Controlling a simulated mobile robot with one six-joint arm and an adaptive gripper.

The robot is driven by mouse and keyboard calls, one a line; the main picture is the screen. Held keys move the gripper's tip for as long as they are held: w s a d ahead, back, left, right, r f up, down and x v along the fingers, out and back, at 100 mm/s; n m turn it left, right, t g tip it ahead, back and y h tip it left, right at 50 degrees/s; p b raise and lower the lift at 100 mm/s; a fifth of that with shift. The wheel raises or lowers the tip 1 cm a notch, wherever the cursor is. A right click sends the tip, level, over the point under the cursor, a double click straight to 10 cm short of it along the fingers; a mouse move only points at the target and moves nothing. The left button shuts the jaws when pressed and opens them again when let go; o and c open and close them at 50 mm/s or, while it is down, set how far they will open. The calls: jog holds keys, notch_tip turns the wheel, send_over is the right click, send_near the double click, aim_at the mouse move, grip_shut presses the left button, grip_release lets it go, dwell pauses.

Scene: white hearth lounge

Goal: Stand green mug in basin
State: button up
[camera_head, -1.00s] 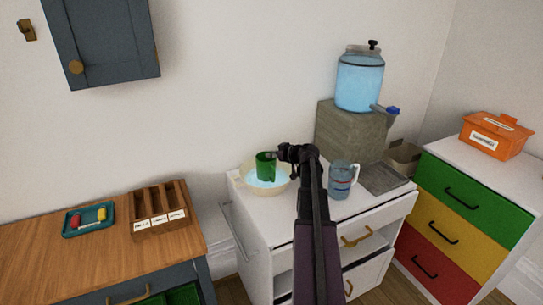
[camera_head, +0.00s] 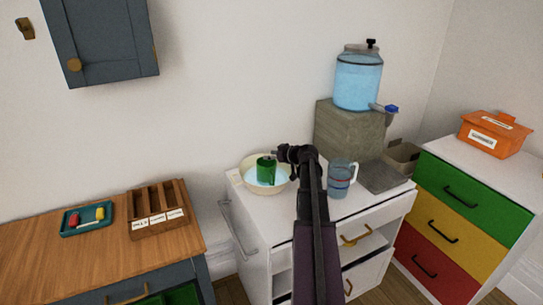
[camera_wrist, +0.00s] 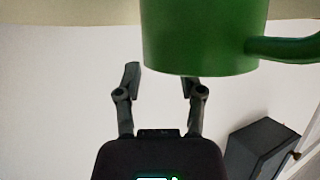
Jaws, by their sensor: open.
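The green mug (camera_head: 266,171) stands roughly upright inside the cream basin (camera_head: 246,183), over pale blue water or a pale blue bottom, on the white cabinet. My gripper (camera_head: 282,154) is just right of the mug's upper part in the head view; its fingers are small and dark there. In the wrist view my gripper (camera_wrist: 161,75) is open, with its two fingers apart and nothing between them. The mug (camera_wrist: 203,35) fills the top of that view, handle to the right, close to the fingertips. I cannot tell whether they touch it.
A clear measuring jug (camera_head: 340,180) stands right of my arm. A water dispenser (camera_head: 358,80) sits on a stone block (camera_head: 349,130) behind it. The wooden counter (camera_head: 60,255) at left holds a teal tray (camera_head: 87,219) and a wooden organizer (camera_head: 158,212).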

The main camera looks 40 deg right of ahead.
jog(key=shift+w+a, duration=0.1)
jog(key=shift+a, duration=0.1)
jog(key=p+v, duration=0.6)
jog(key=v, duration=0.6)
jog(key=shift+d+r, duration=0.15)
jog(key=shift+r, duration=0.25)
jog(key=shift+w, duration=0.1)
dwell(0.4)
